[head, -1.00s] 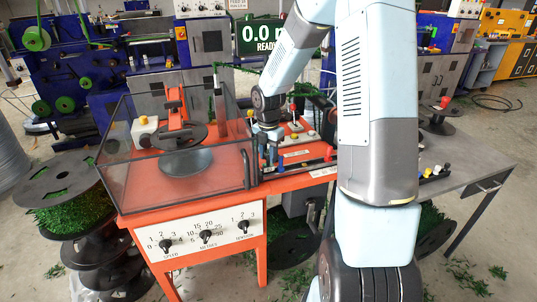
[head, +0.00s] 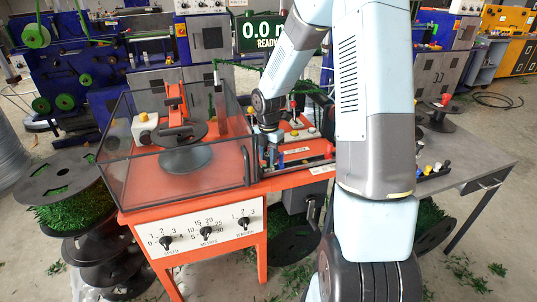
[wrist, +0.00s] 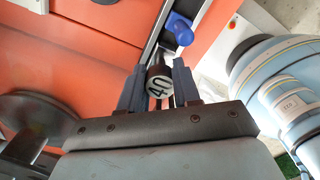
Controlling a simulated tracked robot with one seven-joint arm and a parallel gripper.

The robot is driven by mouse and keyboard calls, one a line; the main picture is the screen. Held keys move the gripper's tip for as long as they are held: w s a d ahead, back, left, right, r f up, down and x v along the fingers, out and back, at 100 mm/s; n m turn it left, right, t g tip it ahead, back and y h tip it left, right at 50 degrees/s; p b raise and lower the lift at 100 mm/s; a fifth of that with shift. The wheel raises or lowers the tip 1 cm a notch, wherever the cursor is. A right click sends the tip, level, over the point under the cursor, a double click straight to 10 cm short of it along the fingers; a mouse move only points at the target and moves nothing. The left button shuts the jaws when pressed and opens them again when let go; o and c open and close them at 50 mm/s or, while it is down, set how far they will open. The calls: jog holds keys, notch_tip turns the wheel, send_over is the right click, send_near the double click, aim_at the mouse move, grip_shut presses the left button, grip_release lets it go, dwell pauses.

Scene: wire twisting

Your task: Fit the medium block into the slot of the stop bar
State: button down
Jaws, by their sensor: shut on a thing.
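My gripper (wrist: 158,90) is shut on a dark block whose round pale top (wrist: 158,86) is marked 40. The block sits between the two fingers in the wrist view; its lower end is hidden, and I cannot tell whether it is the medium one. Beyond it a dark bar (wrist: 152,52), apparently the stop bar, runs along the orange table. In the head view my gripper (head: 271,152) points down at the left end of the dark rail (head: 300,164). The slot is not clearly visible, and I cannot tell whether the block touches the bar.
A blue knob (wrist: 178,30) stands on the bar just beyond the gripper. A clear guard box (head: 180,165) with a spool stands left of the gripper. Several coloured knobs (head: 434,169) stand on the grey table at right. A red-knobbed panel (head: 298,122) lies behind.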

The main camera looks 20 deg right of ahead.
aim_at(268, 154)
jog(key=shift+f, duration=0.25)
jog(key=c, duration=0.7)
grip_release()
jog(key=shift+r, duration=0.1)
jog(key=shift+r, duration=6.8)
